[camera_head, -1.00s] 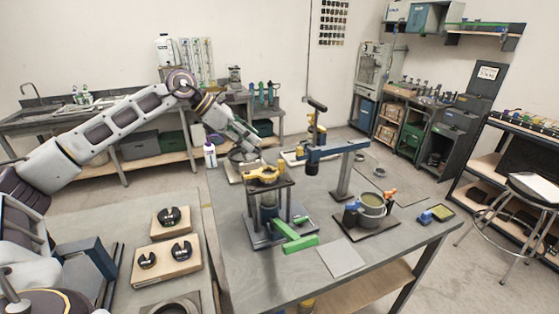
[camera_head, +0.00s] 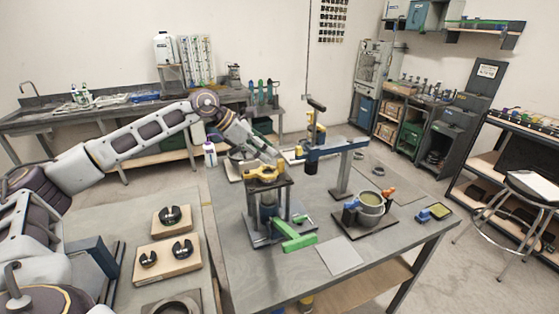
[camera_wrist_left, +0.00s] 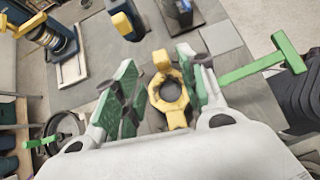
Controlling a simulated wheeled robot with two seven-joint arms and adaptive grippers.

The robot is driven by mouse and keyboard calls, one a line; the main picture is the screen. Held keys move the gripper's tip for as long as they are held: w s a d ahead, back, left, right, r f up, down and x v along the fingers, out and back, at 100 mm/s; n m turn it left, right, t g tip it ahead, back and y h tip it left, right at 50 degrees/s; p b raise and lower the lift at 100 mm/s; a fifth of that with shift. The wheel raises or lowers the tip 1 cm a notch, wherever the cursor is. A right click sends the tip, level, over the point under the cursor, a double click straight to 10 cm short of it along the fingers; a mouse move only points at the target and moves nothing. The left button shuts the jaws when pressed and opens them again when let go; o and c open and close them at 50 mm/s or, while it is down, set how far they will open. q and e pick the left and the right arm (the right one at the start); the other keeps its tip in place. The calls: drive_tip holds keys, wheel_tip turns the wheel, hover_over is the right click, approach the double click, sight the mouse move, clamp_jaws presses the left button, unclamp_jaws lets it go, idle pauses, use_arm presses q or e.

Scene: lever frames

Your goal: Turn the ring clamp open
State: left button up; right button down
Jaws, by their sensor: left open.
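A yellow ring clamp (camera_head: 264,173) sits on top of a dark stand on the table. In the left wrist view the yellow ring (camera_wrist_left: 181,104) shows as an open loop with a short tab. My left gripper (camera_head: 268,159) is just behind and above the yellow ring in the head view. In the left wrist view my left gripper (camera_wrist_left: 157,62) is open, its green-padded fingers apart, with the ring showing between them. I cannot tell whether a finger touches it. My right gripper is not in view.
A green lever (camera_head: 298,243) sticks out in front of the stand. A blue clamp arm (camera_head: 335,149) on a post stands to the right. A grey pot (camera_head: 370,212) with blue and orange handles stands farther right. A flat grey plate (camera_head: 340,256) lies at the front.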

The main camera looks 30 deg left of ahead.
sight(279, 160)
use_arm(q)
drive_tip(key=x, duration=0.5)
drive_tip(key=shift+d+f+p, duration=0.15)
drive_tip(key=shift+p, duration=0.25)
drive_tip(key=shift+w+d+f, duration=0.3)
drive_tip(key=shift+d+f, duration=0.05)
drive_tip(key=shift+f, duration=0.1)
drive_tip(key=shift+w+f, duration=0.1)
drive_tip(key=shift+f, duration=0.05)
drive_tip(key=c, duration=0.8)
clamp_jaws()
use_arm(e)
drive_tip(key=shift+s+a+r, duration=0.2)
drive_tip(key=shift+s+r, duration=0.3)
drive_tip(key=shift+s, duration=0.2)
